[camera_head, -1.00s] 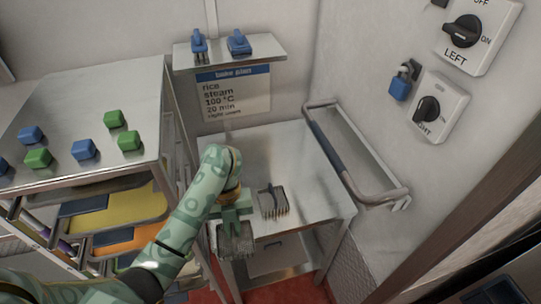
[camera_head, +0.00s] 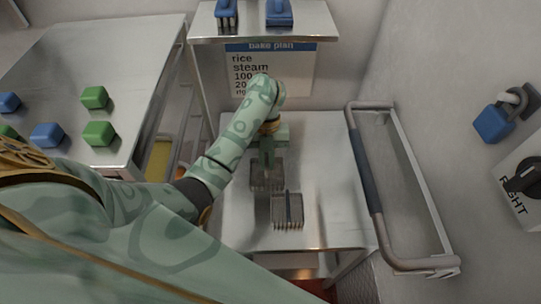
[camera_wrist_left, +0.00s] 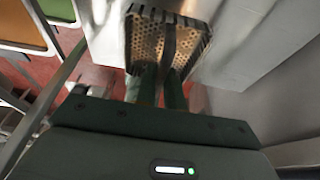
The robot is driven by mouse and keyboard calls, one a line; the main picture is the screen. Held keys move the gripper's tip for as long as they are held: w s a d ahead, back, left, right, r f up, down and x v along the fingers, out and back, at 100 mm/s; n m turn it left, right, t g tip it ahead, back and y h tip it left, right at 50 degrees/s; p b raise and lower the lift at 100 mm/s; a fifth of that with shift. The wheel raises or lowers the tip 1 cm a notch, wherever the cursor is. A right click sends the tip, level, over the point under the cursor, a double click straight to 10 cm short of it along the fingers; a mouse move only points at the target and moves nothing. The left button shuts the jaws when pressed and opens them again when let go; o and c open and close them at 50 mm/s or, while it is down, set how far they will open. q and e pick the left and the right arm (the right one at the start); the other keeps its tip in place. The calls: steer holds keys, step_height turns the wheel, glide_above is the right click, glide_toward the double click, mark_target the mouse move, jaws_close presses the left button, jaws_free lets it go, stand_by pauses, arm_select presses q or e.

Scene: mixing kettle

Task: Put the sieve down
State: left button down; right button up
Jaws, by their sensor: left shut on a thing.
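My left gripper (camera_head: 268,152) is shut on the sieve (camera_head: 266,177), a grey metal piece with a toothed edge. In the left wrist view the perforated sieve (camera_wrist_left: 168,42) sticks out from between the fingers (camera_wrist_left: 160,85). In the head view the sieve is over the metal table (camera_head: 325,160), and I cannot tell whether it touches the top. A second grey toothed tool (camera_head: 287,211) with a dark handle lies near the table's front, just in front of the held sieve. My right gripper is not in view.
A railing with a dark grip (camera_head: 362,170) stands along the table's right side. A shelf (camera_head: 300,28) with two blue-handled tools is above the back. A steel cabinet top (camera_head: 70,75) with blue and green blocks is at left. The table's right part is bare.

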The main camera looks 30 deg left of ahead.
arm_select(q)
steer(key=w+a+f+b, duration=0.1)
steer(key=w+f+b, duration=0.1)
steer(key=f, duration=0.1)
steer(key=w+a+f+b, duration=0.1)
steer(key=w, duration=0.1)
steer(key=shift+a+f, duration=0.35)
steer(key=f+b, duration=0.1)
steer(key=w+a+f+b, duration=0.1)
steer(key=f, duration=0.1)
steer(key=w+a+f+b, duration=0.1)
steer(key=f+b, duration=0.1)
steer(key=shift+f, duration=0.35)
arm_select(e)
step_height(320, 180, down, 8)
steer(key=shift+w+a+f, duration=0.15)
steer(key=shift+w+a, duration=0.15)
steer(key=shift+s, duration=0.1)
